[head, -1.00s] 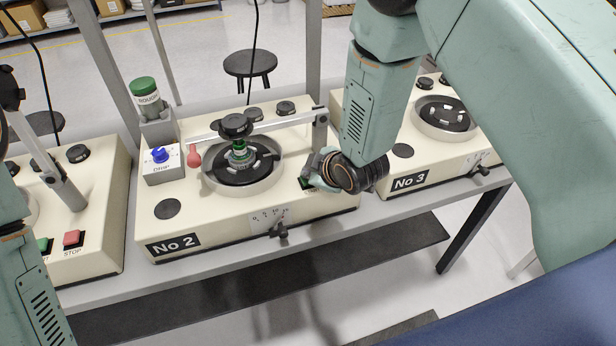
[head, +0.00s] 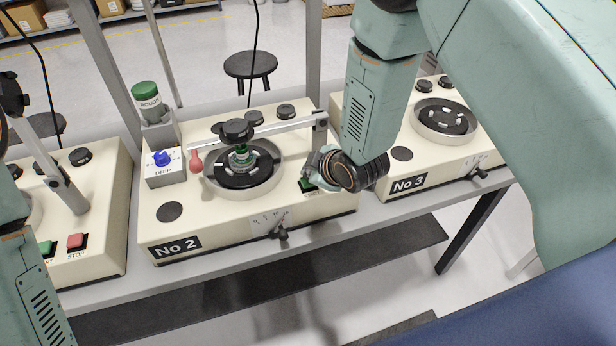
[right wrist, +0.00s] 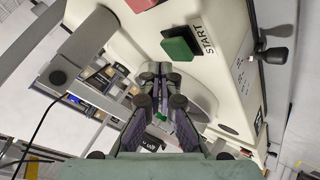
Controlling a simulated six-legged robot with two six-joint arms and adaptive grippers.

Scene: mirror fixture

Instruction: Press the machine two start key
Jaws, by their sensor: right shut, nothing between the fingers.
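Machine No 2 (head: 215,232) is the cream bench unit in the middle of the head view. Its green start key (head: 307,186) is on the right of its top, partly behind my right gripper. In the right wrist view the green key (right wrist: 181,46) sits on a black base beside the word START, clear of the fingers. My right gripper (head: 314,160) is just above and behind the key in the head view. In the right wrist view its fingers (right wrist: 161,72) are shut and empty; a gap to the key shows. My left gripper is out of view.
Machine No 2 carries a dark round plate in a bowl (head: 266,180), a metal cross arm (head: 280,124), a red bulb (head: 196,161) and a DRIP box (head: 163,178). Machine No 3 (head: 428,172) stands right. Another machine (head: 105,225) with START and STOP keys stands left.

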